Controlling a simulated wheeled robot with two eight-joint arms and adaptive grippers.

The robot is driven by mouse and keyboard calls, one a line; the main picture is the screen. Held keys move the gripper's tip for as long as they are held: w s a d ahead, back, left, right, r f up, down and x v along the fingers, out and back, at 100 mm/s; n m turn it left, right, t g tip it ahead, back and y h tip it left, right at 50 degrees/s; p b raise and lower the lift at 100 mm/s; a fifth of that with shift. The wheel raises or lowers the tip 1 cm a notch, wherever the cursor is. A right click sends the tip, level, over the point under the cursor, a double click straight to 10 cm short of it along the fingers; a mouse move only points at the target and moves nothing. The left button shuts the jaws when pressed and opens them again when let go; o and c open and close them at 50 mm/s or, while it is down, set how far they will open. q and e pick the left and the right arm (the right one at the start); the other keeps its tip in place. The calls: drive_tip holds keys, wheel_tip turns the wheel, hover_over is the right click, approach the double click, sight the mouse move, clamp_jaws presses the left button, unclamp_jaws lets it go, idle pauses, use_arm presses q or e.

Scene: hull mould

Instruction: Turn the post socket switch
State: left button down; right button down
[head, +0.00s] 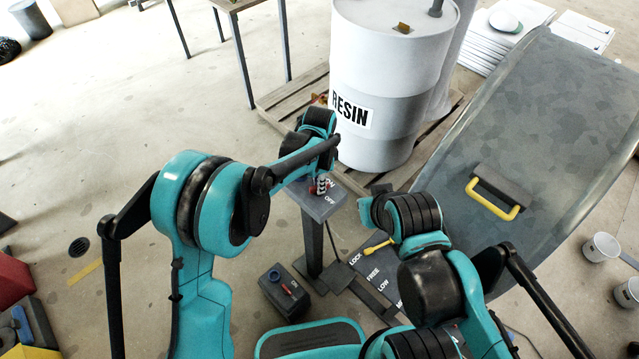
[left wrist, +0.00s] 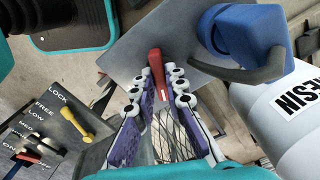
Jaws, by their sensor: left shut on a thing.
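The post socket switch is a red handle (left wrist: 156,68) on a grey box top (head: 322,204) carried by a dark post. My left gripper (head: 321,185) is over the box and shut on the red handle. In the left wrist view its purple-padded fingers (left wrist: 155,110) lie on both sides of the handle. The handle's exact angle is hard to tell. A blue socket (left wrist: 240,35) sits on the box beside the handle. My right arm is in the head view, but its fingers do not show.
A RESIN drum (head: 390,80) stands on a pallet behind the post. A yellow lever (head: 377,246) is on a LOCK/FREE/LOW panel right of the post. A small floor box (head: 292,296) with a red switch is in front. The curved grey mould (head: 540,130) fills the right.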

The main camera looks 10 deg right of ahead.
use_arm(q)
drive_tip(key=m, duration=1.3)
drive_tip(key=shift+b, duration=0.35)
idle(0.4)
drive_tip(key=c, duration=1.6)
unclamp_jaws()
drive_tip(key=shift+o, duration=0.2)
wheel_tip(320, 180, up, 12)
